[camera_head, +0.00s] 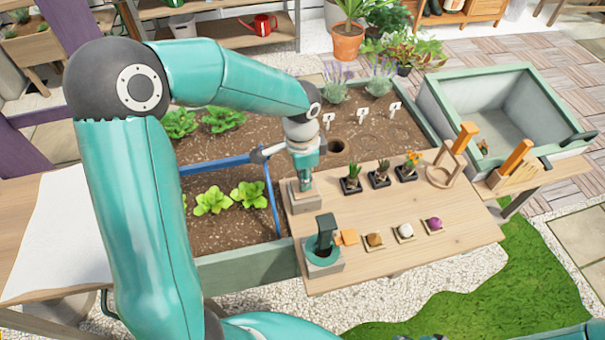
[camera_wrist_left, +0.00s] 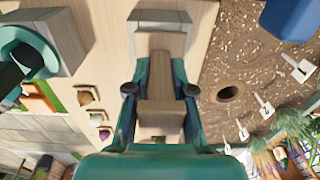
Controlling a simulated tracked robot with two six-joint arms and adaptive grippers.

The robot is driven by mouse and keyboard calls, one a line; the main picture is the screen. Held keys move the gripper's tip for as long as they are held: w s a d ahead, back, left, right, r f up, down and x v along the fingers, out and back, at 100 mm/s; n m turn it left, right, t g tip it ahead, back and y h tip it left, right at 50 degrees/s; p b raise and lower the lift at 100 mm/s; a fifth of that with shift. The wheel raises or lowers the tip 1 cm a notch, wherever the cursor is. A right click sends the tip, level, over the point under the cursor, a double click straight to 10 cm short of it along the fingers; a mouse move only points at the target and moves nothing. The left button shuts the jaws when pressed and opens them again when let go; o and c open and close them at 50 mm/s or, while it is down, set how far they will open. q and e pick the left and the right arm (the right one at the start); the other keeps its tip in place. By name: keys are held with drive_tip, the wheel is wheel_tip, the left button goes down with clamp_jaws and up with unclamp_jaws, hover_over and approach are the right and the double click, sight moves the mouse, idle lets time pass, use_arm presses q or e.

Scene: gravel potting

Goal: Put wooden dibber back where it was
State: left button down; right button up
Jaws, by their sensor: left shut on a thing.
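The holder (camera_wrist_left: 208,18) lies right beyond the fingertips there. In the head view the dibber is hidden by the gripper. I cannot tell how deep its lower end sits in the holder. My right gripper is out of view.
A green tool stands in a block (camera_head: 322,262) close in front of the holder. Potted bulbs (camera_head: 379,176) and small trays (camera_head: 374,242) stand to the right on the table (camera_head: 440,210). The soil bed (camera_head: 250,170) has a hole (camera_head: 337,146) and a blue frame (camera_head: 215,165).

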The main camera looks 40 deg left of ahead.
use_arm(q)
drive_tip(key=shift+f, duration=0.1)
drive_tip(key=c, duration=1)
unclamp_jaws()
drive_tip(key=shift+r, duration=0.25)
drive_tip(key=r, duration=1.1)
drive_tip(key=shift+s+a+r+p, duration=0.1)
drive_tip(key=shift+s+r+p, duration=0.15)
drive_tip(key=shift+r+p, duration=0.15)
